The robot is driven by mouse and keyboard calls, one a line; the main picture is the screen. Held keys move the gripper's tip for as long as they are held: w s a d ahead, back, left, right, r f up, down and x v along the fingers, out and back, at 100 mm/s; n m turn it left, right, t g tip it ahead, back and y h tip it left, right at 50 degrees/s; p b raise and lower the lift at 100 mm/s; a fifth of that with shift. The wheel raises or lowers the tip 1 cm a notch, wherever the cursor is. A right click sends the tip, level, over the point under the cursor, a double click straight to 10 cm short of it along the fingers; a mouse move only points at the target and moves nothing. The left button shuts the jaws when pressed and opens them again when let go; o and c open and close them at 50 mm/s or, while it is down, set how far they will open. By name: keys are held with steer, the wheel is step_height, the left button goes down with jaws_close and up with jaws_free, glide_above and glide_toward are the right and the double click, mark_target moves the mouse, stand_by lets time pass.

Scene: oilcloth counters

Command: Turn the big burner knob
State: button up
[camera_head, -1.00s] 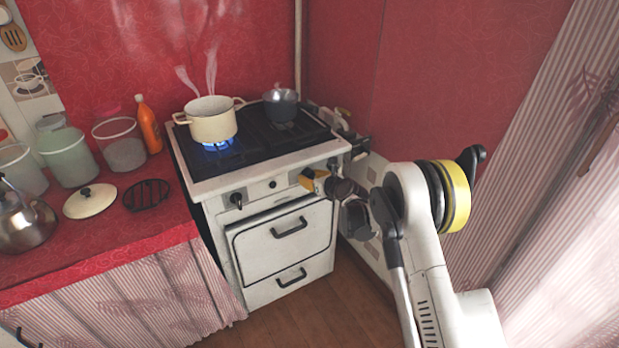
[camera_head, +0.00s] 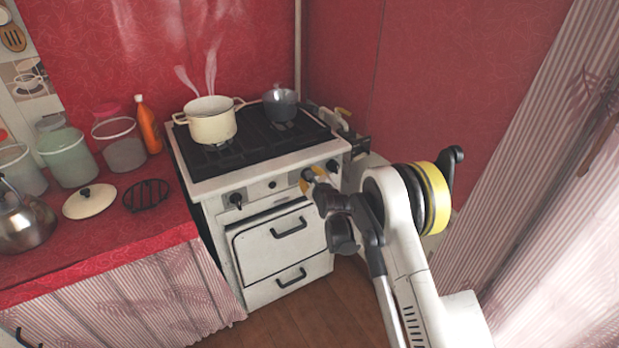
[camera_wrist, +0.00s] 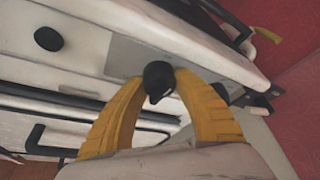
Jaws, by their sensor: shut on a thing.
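The white stove (camera_head: 262,180) has dark knobs along its front panel. My gripper (camera_head: 310,178) is at the right part of this panel, with yellow fingers shut on a black knob (camera_wrist: 157,80). The wrist view shows the knob pinched between both fingertips. In the head view my gripper mostly hides this knob. The cream pot (camera_head: 212,124) sits on the left front burner and steam rises above it. No flame shows under it now. Another knob (camera_head: 236,200) is at the panel's left end, and one more (camera_head: 332,165) is just right of my gripper.
A dark grey pot (camera_head: 280,104) stands at the back right of the stove. A small round black knob (camera_wrist: 48,38) is left of my gripper. The oven handle (camera_head: 289,228) juts out below the panel. The red counter (camera_head: 110,230) holds jars, a lid and a kettle.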

steer(key=shift+n, duration=0.5)
steer(key=shift+t, duration=0.3)
steer(key=o, duration=1.2)
steer(key=shift+w+h, duration=0.1)
steer(key=shift+h, duration=0.2)
